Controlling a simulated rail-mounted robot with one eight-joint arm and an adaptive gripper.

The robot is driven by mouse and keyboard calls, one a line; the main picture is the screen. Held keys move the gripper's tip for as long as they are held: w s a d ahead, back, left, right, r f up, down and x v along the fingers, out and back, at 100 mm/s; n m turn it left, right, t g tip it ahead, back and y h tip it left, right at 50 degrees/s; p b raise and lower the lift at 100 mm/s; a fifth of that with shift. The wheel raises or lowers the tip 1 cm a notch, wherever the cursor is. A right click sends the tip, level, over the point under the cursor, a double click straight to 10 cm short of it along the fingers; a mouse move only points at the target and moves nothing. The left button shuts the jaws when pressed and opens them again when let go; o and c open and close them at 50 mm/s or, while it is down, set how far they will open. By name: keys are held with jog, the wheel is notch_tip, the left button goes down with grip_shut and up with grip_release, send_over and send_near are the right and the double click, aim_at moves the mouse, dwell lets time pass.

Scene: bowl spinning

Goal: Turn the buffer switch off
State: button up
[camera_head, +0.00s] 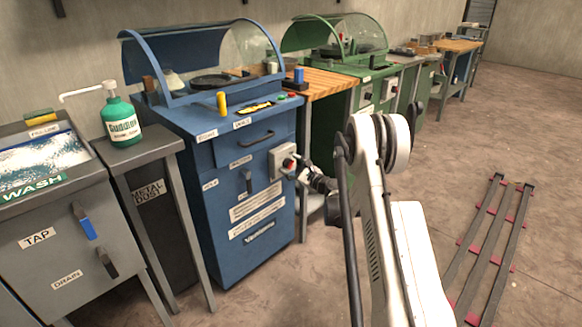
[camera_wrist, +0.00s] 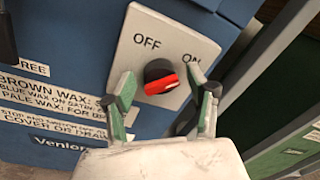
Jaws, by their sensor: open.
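The buffer switch is a round black knob with a red lever (camera_wrist: 162,84) on a light grey plate (camera_wrist: 172,38) marked OFF at left and ON at right. In the wrist view the red lever lies near-horizontal, its right end towards the ON side. The plate is on the side of the blue buffer machine (camera_head: 238,221), and the red switch shows small in the head view (camera_head: 288,163). My gripper (camera_wrist: 164,95) is open, with one finger left and one right of the knob. I cannot tell whether either finger touches it.
A second lever (camera_head: 247,181) is left of the switch plate on the blue machine. A green machine (camera_head: 375,88) and a wooden bench (camera_head: 325,84) stand behind. The wash sink (camera_head: 60,212) is at left. Floor rails (camera_head: 497,240) lie at right.

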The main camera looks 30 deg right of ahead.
jog(key=shift+c, duration=0.6)
jog(key=c, duration=1)
jog(key=shift+n, duration=0.4)
jog(key=n, duration=0.3)
jog(key=shift+f+n, duration=0.1)
jog(key=shift+n, duration=0.2)
jog(key=n, duration=0.4)
jog(key=shift+n+t+y, duration=0.3)
jog(key=shift+n, duration=0.1)
jog(key=n, duration=0.5)
jog(key=shift+f+y, duration=0.15)
jog(key=shift+y, duration=0.15)
jog(key=shift+d+n, duration=0.1)
jog(key=shift+n, duration=2.3)
